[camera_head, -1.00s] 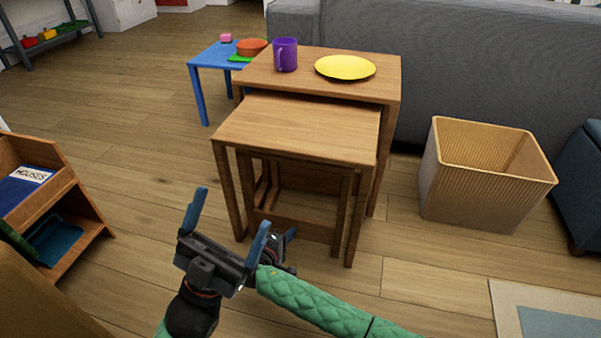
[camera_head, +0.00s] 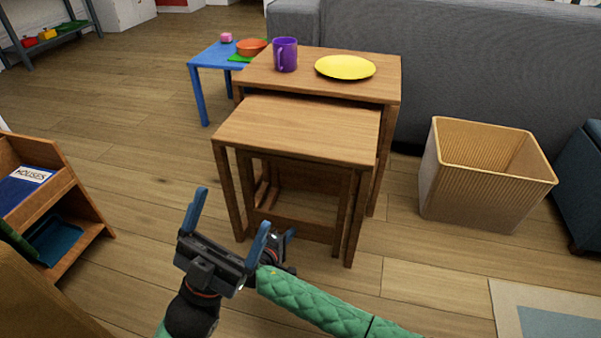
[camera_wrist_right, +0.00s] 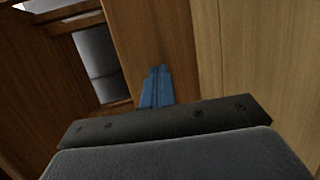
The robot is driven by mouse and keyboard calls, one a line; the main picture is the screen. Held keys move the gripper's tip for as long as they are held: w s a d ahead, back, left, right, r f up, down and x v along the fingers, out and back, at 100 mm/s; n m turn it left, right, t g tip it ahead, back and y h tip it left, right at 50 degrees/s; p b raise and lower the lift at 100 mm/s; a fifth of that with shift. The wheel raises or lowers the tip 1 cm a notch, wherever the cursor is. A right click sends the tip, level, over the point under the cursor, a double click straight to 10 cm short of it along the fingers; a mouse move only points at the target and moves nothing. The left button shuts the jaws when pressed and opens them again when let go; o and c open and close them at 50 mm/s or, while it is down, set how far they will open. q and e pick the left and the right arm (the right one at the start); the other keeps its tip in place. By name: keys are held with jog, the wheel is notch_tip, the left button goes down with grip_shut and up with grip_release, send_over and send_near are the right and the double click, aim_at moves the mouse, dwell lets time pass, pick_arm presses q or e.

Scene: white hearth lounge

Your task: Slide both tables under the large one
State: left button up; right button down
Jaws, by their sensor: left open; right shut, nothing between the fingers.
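The large wooden table (camera_head: 393,78) stands against the grey sofa. The middle-sized table (camera_head: 300,130) sits in front of it, its rear part under the large top and its front part sticking out. The smallest table (camera_head: 300,228) shows between the middle table's legs, its top mostly hidden beneath. My left gripper (camera_head: 230,215) is open and empty, in front of the tables' left side. My right gripper (camera_head: 290,234) is partly hidden behind it, low before the tables. In the right wrist view its fingers (camera_wrist_right: 157,87) are shut and empty, close to wooden panels; contact is unclear.
A purple mug (camera_head: 285,55) and a yellow plate (camera_head: 345,67) stand on the large table. A blue table (camera_head: 198,85) is behind left. A ribbed bin (camera_head: 480,185) stands right, a wooden shelf (camera_head: 85,205) left. Floor before the tables is clear apart from my arms.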

aim_at(291, 226)
jog(key=shift+w+d, duration=0.1)
jog(key=shift+w, duration=0.05)
jog(key=shift+w+d, duration=0.25)
jog(key=shift+w, duration=0.5)
jog(key=shift+w+d, duration=0.25)
jog(key=shift+w, duration=0.55)
jog(key=shift+w+d, duration=0.25)
jog(key=shift+w, duration=0.6)
jog(key=shift+w+d, duration=0.25)
jog(key=shift+w, duration=0.5)
jog(key=shift+w+d, duration=0.3)
jog(key=shift+w, duration=0.45)
jog(key=shift+w+d, duration=0.25)
jog(key=shift+w, duration=0.5)
jog(key=shift+w+d+b, duration=0.15)
jog(key=shift+w+d, duration=0.1)
jog(key=shift+w, duration=0.55)
jog(key=shift+w+d+b, duration=0.1)
jog(key=shift+w+d, duration=0.15)
jog(key=shift+w, duration=0.55)
jog(key=shift+w+d+b, duration=0.15)
jog(key=shift+w+d, duration=0.1)
jog(key=shift+w, duration=0.7)
